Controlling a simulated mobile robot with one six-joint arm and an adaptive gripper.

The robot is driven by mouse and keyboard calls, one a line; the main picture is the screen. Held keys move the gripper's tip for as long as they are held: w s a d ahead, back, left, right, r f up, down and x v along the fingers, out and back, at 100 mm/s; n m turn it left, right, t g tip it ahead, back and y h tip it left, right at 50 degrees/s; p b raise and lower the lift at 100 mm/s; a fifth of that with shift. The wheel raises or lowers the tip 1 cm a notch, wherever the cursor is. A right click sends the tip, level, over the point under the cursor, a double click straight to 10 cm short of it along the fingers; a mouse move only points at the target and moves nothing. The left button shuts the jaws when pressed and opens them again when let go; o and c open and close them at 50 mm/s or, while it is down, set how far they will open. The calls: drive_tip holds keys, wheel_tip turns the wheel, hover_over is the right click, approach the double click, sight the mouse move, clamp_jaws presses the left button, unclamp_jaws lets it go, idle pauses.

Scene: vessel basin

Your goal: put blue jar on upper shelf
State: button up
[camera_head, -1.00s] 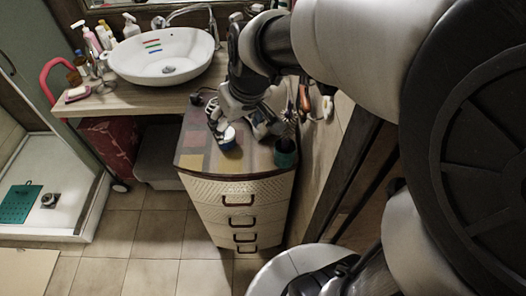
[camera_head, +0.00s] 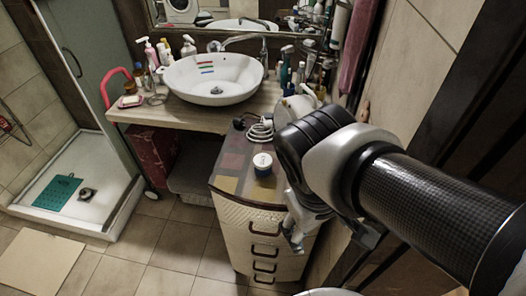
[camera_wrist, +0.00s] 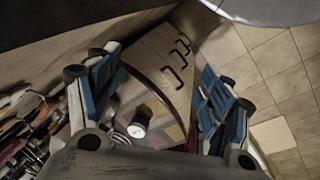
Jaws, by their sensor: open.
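The blue jar (camera_head: 262,164), dark blue with a white lid, stands upright on the patterned top of the drawer cabinet (camera_head: 228,183). It also shows in the wrist view (camera_wrist: 138,128), beyond the gap between my fingers. My gripper (camera_head: 297,236) is in front of the cabinet's right side, apart from the jar. In the wrist view my gripper (camera_wrist: 158,95) has its blue-padded fingers spread wide with nothing between them.
A coiled hose (camera_head: 261,130) lies behind the jar. A white basin (camera_head: 214,78) stands on the wooden counter (camera_head: 190,118) with several bottles (camera_head: 165,52). The wall is close on the right. Tiled floor (camera_head: 150,240) is free at the front left.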

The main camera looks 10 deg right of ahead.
drive_tip(key=w+d+f+n+g+h, duration=0.2)
drive_tip(key=w+f+n+h, duration=0.15)
drive_tip(key=n+h, duration=0.2)
drive_tip(key=n+t+h+p, duration=0.2)
drive_tip(key=n+t+p, duration=0.1)
drive_tip(key=n+t, duration=1.55)
approach(259, 167)
drive_tip(key=w+n+g, duration=0.1)
drive_tip(key=w+d+r, duration=0.1)
drive_tip(key=w, duration=0.1)
drive_tip(key=w+d+r+n+g+b, duration=0.1)
drive_tip(key=shift+w+n+g, duration=0.3)
drive_tip(key=shift+w+g, duration=0.05)
drive_tip(key=shift+w, duration=0.05)
drive_tip(key=x, duration=0.5)
drive_tip(key=shift+d+b, duration=0.25)
drive_tip(key=shift+b, duration=0.1)
drive_tip(key=shift+r, duration=0.1)
drive_tip(key=shift+c, duration=0.3)
